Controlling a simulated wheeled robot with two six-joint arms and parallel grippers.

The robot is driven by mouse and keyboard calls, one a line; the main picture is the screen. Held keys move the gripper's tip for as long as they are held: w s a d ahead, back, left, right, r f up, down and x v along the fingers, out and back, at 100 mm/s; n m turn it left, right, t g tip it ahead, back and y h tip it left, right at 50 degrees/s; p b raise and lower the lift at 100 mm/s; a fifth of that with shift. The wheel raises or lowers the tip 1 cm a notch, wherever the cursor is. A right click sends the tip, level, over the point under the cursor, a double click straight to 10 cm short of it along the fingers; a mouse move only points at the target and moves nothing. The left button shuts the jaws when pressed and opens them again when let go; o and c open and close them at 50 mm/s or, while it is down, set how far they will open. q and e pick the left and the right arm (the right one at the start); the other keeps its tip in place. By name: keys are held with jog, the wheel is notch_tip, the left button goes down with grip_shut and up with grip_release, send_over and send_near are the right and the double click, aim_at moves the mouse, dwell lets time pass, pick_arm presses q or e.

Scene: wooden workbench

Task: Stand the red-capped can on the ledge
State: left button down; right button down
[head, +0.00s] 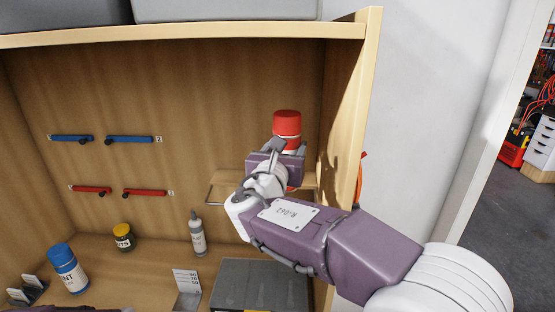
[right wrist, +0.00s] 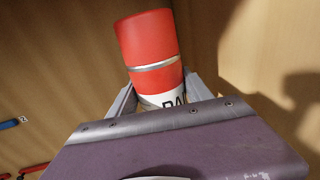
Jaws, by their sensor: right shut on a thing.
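The red-capped can (head: 287,126) is upright in the head view, near the right wall of the wooden cabinet. My right gripper (head: 277,150) is shut on it, and the gripper and wrist hide much of its lower part. In the right wrist view the can (right wrist: 148,45) stands between the two fingers (right wrist: 160,98), tilted slightly in the picture, with a white label with dark letters below the red. The small wooden ledge (head: 308,180) is just below and behind the gripper. I cannot tell whether the can's base touches it.
A blue-capped bottle (head: 68,270), a yellow-capped jar (head: 123,237) and a grey nozzle bottle (head: 197,236) stand on the cabinet floor. A dark grey box (head: 262,285) is below my right arm. Blue (head: 130,139) and red (head: 145,192) handles are on the back panel. The cabinet's right side (head: 352,130) is close to the gripper.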

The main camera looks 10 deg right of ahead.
jog(key=w+a+p+x, duration=0.15)
jog(key=p+x, duration=0.45)
jog(key=x, duration=0.9)
notch_tip(320, 180, down, 7)
jog(key=p, duration=0.2)
jog(key=shift+w+p, duration=0.2)
jog(key=shift+p, duration=0.2)
jog(key=shift+c, duration=2.2)
grip_release()
jog(key=shift+f, duration=0.1)
jog(key=shift+s+a, duration=0.1)
